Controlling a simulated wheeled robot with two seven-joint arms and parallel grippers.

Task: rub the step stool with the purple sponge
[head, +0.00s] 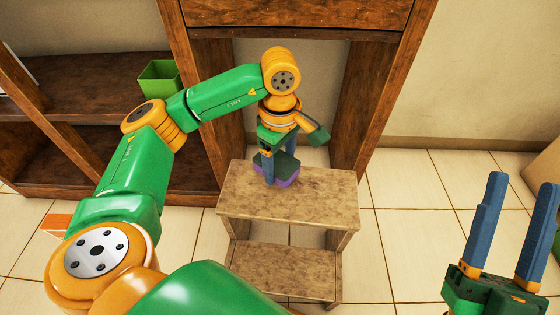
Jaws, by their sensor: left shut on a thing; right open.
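The step stool (310,207), wooden with two steps, stands on the tiled floor in the middle of the head view. The purple sponge (288,182) has a dark green upper part and is at the stool's top step. My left gripper (271,168) points down over the top step and is shut on the sponge. The sponge appears to touch the top surface, though its underside is hidden. My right gripper (512,228) is at the lower right, open and empty, apart from the stool.
Wooden shelving (200,100) stands behind and to the left of the stool. A green container (160,79) sits on a left shelf.

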